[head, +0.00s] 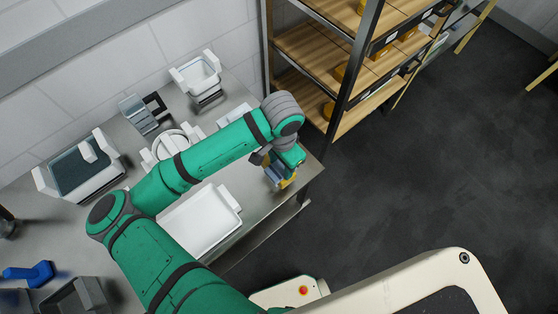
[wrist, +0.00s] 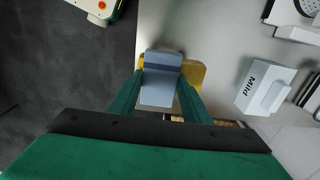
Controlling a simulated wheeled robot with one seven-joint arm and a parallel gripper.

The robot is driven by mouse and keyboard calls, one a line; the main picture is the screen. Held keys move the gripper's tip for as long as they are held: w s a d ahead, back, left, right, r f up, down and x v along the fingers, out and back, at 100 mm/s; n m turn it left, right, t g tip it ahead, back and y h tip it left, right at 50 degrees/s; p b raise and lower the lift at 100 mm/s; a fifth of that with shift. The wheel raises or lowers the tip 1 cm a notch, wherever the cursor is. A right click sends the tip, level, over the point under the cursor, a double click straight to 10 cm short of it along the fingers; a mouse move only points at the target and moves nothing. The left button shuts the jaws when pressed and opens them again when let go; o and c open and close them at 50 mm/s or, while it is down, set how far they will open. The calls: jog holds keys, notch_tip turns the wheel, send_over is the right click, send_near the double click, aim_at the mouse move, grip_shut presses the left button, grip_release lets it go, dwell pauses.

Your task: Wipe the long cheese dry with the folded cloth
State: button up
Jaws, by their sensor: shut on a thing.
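My gripper (wrist: 160,98) is shut on the folded cloth (wrist: 162,82), a grey-blue pad between its two green fingers in the wrist view. The long cheese (wrist: 197,73) is yellow and shows behind and beside the cloth, mostly hidden by it and the fingers. The cloth overlaps the cheese in this view; I cannot tell whether they touch. In the head view my gripper (head: 277,172) points down at the right end of the steel counter, with the yellow cheese (head: 288,183) partly visible beside it.
A white tray (head: 236,203) lies left of my gripper on the counter. A white block marked "Mild" (wrist: 268,88) stands nearby in the wrist view. Several containers line the wall side. A shelf rack (head: 343,122) with yellow cheeses stands behind. The dark floor lies right of the counter edge.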

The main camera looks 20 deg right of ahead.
jog(key=shift+w+a, duration=0.3)
jog(key=shift+w, duration=0.55)
jog(key=shift+w+a, duration=0.3)
jog(key=shift+w, duration=0.55)
dwell(0.7)
jog(key=shift+r, duration=0.1)
jog(key=shift+r, duration=2.4)
